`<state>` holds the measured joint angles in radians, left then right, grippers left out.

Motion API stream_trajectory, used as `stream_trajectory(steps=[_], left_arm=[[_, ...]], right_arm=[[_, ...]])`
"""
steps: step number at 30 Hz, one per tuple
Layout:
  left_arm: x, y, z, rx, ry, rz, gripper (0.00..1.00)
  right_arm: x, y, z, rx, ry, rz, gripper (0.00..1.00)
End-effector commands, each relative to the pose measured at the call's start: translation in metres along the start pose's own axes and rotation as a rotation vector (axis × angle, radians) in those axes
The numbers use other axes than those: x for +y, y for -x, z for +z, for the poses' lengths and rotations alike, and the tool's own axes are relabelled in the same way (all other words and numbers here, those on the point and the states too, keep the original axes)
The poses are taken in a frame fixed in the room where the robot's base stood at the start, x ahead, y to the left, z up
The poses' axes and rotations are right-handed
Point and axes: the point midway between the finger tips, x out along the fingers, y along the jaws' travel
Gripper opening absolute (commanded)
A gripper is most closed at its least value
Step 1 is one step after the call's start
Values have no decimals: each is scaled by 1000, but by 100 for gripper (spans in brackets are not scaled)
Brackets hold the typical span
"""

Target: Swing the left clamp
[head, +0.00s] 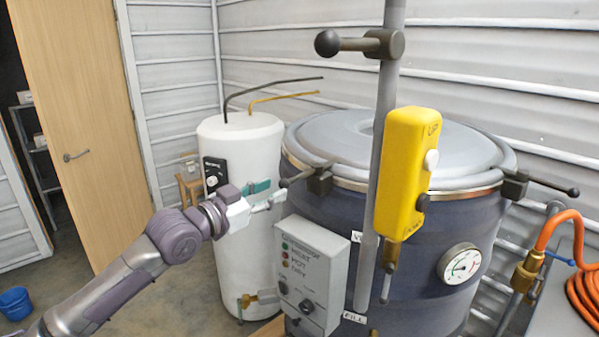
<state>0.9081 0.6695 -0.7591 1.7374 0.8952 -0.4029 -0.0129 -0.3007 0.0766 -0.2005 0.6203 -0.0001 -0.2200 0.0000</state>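The left clamp (319,182) is a dark block on the metal rim band of the large grey hopper drum (420,250). Its short handle sticks out to the left and ends in a dark knob (285,183). My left gripper (276,197) reaches in from the left, its tip just below and left of that knob. I cannot tell whether it touches the handle. My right gripper is out of view.
A grey control box (308,275) hangs on the drum below the clamp. A yellow pendant (407,170) and a grey pole (378,200) stand in front. A white tank (238,145) is behind my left gripper. Another clamp (515,186) sits at the drum's right.

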Motion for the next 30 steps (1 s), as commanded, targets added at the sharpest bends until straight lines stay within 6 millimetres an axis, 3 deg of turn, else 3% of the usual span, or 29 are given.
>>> stream_trajectory(steps=[6,12,18,27,30], left_arm=[[0,-50,-5,0,1,0,39],[0,-81,-3,0,-1,0,39],[0,-95,-1,0,-2,-1,39],[0,-96,0,1,-1,-1,39],[0,-96,0,1,-1,-1,24]], right_arm=[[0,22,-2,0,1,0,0],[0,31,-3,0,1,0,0],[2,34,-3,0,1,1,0],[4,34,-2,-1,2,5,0],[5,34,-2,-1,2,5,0]])
